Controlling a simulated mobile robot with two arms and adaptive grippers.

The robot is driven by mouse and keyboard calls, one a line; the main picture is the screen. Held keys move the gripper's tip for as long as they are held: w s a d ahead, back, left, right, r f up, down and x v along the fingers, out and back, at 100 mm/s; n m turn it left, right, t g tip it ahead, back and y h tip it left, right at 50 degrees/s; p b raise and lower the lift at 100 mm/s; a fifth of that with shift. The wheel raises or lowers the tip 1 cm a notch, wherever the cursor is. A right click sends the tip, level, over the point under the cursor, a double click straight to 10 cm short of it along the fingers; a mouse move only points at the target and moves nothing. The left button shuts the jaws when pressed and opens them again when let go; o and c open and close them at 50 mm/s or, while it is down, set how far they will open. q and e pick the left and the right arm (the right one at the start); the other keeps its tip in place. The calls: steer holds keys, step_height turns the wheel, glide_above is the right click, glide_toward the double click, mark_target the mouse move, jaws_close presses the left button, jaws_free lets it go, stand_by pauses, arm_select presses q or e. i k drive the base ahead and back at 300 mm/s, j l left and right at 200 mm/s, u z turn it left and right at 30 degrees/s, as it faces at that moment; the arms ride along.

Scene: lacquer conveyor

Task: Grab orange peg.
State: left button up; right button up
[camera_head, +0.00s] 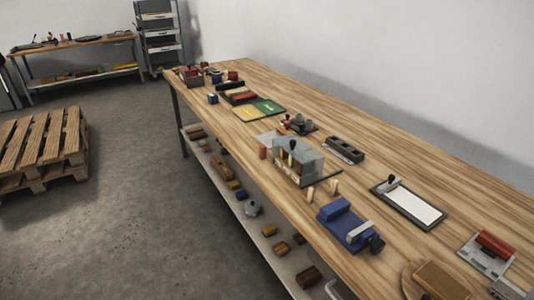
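A small orange-red upright peg (262,152) stands near the front edge of the long wooden table (390,150), just left of a clear box (312,160). This is the only peg I see with an orange-red colour; its details are too small to tell. Pale tan pegs stand at the clear box's front right, one (310,194) near the table edge and another (334,187) beside it. More tan pegs show inside or behind the clear box. Neither of my grippers is in view.
A blue vise (346,226) stands right of the pegs. A clipboard-like board (408,205), a dark block with slots (344,149) and green and yellow mats (259,109) lie on the table. A lower shelf (240,190) holds loose blocks. A pallet (45,145) lies left; floor between is clear.

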mark_target(262, 149)
steer(key=i+j+z, duration=0.15)
steer(key=z, duration=0.2)
steer(key=i+j+z, duration=0.1)
steer(key=j+z, duration=0.25)
steer(key=i+j+z, duration=0.1)
steer(key=z, duration=0.25)
